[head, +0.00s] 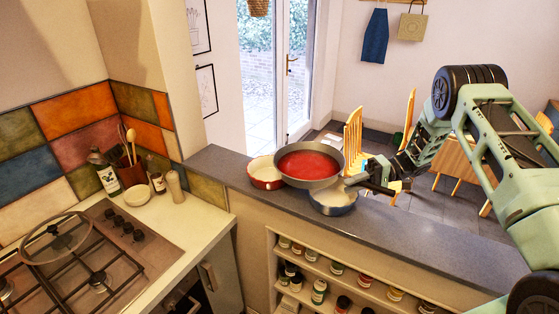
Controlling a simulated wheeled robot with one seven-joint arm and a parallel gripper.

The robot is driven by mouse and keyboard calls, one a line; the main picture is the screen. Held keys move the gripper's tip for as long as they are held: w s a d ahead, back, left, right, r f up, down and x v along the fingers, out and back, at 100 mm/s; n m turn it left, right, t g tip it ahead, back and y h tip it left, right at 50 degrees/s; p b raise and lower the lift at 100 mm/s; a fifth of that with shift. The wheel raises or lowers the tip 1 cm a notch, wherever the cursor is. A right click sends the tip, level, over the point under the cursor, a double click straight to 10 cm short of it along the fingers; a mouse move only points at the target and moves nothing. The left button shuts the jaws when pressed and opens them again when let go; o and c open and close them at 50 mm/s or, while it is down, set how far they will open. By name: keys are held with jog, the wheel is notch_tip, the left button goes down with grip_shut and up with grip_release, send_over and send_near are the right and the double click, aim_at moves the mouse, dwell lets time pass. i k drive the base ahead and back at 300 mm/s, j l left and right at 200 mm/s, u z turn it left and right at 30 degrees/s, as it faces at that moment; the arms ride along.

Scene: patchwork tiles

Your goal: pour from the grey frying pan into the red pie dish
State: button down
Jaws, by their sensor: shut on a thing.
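The grey frying pan (337,177) holds a red filling that covers its inside. My gripper (376,179) is shut on the pan at its right side, where the handle is mostly hidden by the fingers. The pan appears raised above the grey counter ledge and close to level. The red pie dish (266,184) stands on the ledge just left of the pan. It has a pale inside, and its right edge is partly hidden behind the pan. No stream of red shows between the pan and the dish.
The grey ledge (440,235) is clear further right. Shelves with jars (318,292) lie below it. A hob (75,262) and bottles (108,180) are at left.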

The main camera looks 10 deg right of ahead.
aim_at(261, 172)
jog(key=i+j+z, duration=0.4)
jog(key=j+z, duration=0.15)
jog(key=i+j+u, duration=0.25)
jog(key=i, duration=0.1)
